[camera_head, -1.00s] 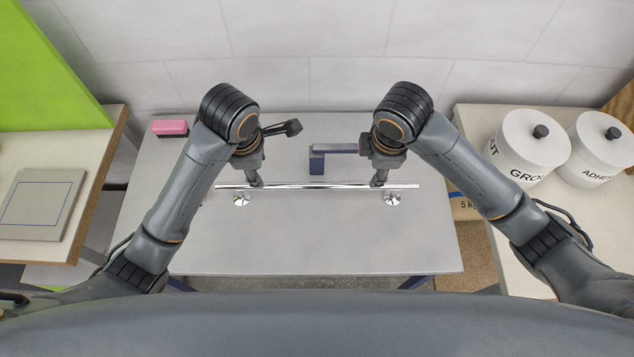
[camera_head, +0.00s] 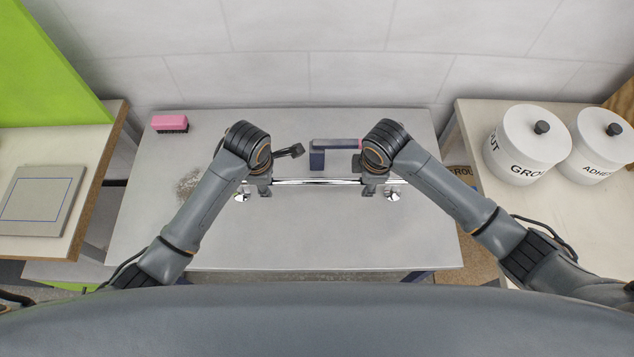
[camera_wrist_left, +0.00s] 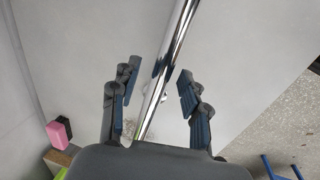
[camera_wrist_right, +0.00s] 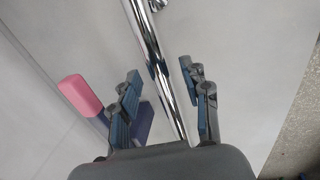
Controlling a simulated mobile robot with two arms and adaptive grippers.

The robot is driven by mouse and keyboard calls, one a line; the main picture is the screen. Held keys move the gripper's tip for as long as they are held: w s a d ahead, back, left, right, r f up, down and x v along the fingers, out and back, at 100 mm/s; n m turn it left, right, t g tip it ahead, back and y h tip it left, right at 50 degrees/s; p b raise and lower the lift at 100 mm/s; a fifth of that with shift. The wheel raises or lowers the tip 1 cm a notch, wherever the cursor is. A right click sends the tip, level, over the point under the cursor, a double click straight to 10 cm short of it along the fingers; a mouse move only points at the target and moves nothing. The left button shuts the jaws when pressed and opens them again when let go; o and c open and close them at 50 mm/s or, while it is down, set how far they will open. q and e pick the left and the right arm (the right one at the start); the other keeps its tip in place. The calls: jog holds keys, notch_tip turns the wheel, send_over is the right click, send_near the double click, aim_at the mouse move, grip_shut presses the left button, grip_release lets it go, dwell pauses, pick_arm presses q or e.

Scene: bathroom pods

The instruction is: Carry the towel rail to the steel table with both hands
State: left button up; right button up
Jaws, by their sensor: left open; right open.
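The towel rail (camera_head: 316,181) is a shiny chrome bar with round end mounts, lying crosswise on a grey table (camera_head: 320,240). Whether this is the steel table I cannot tell. My left gripper (camera_head: 258,191) is at the rail's left part, my right gripper (camera_head: 371,190) at its right part. In the left wrist view the rail (camera_wrist_left: 168,65) runs between the open fingers, with a gap on each side. In the right wrist view the rail (camera_wrist_right: 160,65) also runs between open fingers, nearer the right one. Neither gripper is shut on it.
A blue-grey block-like tool (camera_head: 322,152) stands behind the rail. A tile (camera_head: 42,203) lies on the left bench. White tubs (camera_head: 527,145) stand on the right bench. The table's front is clear.

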pick_arm(q)
jog(key=shift+w+f, duration=0.1)
jog(key=shift+f, duration=0.65)
pick_arm(e)
jog(key=shift+w+f, duration=0.1)
jog(key=shift+f, duration=0.7)
pick_arm(q)
grip_shut()
pick_arm(e)
grip_shut()
